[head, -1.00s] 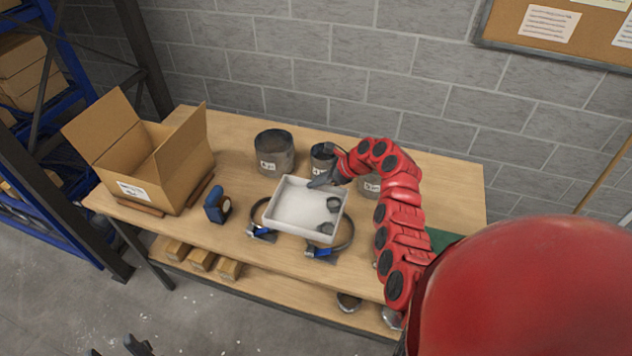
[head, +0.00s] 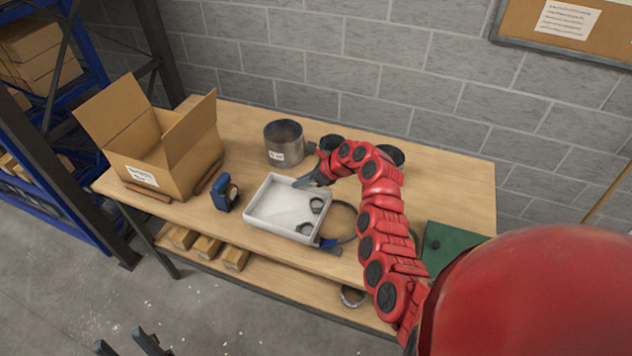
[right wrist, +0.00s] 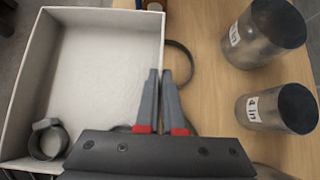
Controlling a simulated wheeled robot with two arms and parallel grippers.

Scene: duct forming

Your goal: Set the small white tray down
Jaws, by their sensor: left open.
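My right gripper (head: 306,183) is at the tray's back right rim. In the right wrist view its two fingers (right wrist: 158,95) are closed about the tray's wall (right wrist: 163,35). Whether the tray's underside touches the table or hovers just above it I cannot tell. My left gripper (head: 128,346) is open and empty, low at the bottom left, away from the table.
A large ring clamp (head: 343,217) lies at the tray's right, partly hidden. A blue tool (head: 224,194) stands close to its left, then an open cardboard box (head: 155,165). A metal duct piece (head: 284,143) stands behind. A green mat (head: 455,248) lies at right.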

